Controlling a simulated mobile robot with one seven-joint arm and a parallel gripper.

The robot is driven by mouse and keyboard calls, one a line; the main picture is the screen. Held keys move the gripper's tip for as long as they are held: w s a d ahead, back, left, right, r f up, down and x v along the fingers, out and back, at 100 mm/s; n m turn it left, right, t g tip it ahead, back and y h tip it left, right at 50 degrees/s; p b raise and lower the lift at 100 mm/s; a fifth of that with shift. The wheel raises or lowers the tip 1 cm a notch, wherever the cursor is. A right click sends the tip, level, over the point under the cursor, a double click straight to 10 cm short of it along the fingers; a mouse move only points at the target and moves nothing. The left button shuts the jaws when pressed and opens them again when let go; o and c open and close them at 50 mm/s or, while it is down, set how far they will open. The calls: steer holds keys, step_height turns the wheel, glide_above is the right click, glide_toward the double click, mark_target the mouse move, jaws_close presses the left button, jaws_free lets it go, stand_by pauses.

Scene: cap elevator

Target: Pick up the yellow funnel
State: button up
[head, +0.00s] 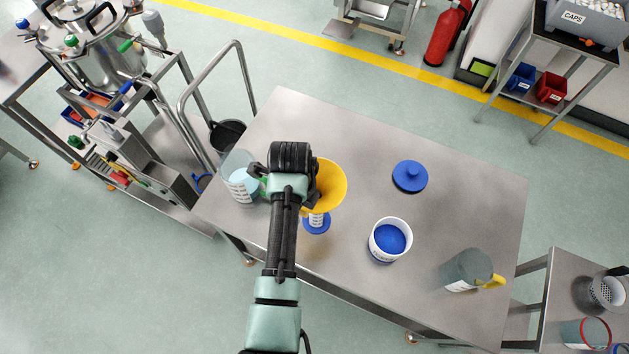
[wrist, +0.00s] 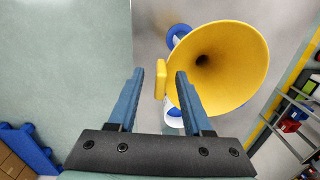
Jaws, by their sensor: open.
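The yellow funnel (head: 330,185) sits wide end up over a clear measuring cylinder with a blue base (head: 317,223) on the metal table. My arm's end hides its left part in the head view. In the wrist view the funnel (wrist: 240,50) is on the right, its dark hole visible. My gripper (wrist: 159,73) is open, with its two blue fingers apart. The funnel's small yellow side tab (wrist: 162,80) appears between the fingertips, close to the right finger. I cannot tell whether they touch.
On the metal table (head: 440,175) are a clear beaker (head: 238,170) left of my arm, a blue lid (head: 410,176), a white tub with blue contents (head: 390,239) and a grey jug with yellow handle (head: 468,268). A railing (head: 244,75) stands beyond the table's left edge.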

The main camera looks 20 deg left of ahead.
jaws_close()
stand_by(1.4)
